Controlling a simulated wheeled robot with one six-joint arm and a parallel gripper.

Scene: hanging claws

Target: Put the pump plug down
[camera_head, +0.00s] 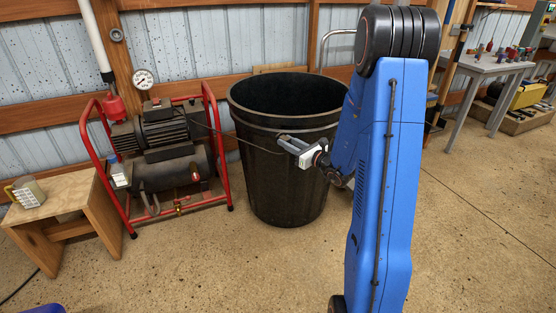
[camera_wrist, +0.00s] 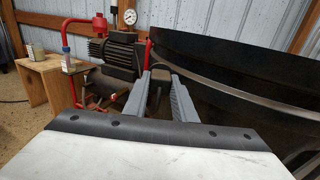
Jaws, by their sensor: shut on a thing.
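My gripper (camera_head: 287,143) is held in front of the black bin, well above the floor. In the wrist view my gripper's two grey fingers (camera_wrist: 159,77) close on a small dark thing, the pump plug (camera_wrist: 157,88). In the head view the plug is too small and dark to make out against the bin. A thin black cable (camera_head: 228,134) runs from the pump (camera_head: 165,140) to my gripper. The pump is a dark motor and tank in a red tube frame; it also shows in the wrist view (camera_wrist: 112,55).
A large black bin (camera_head: 285,185) stands right behind my gripper, filling the right of the wrist view (camera_wrist: 230,60). A grey table (camera_head: 490,65) is at the back right. The concrete floor in front is clear.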

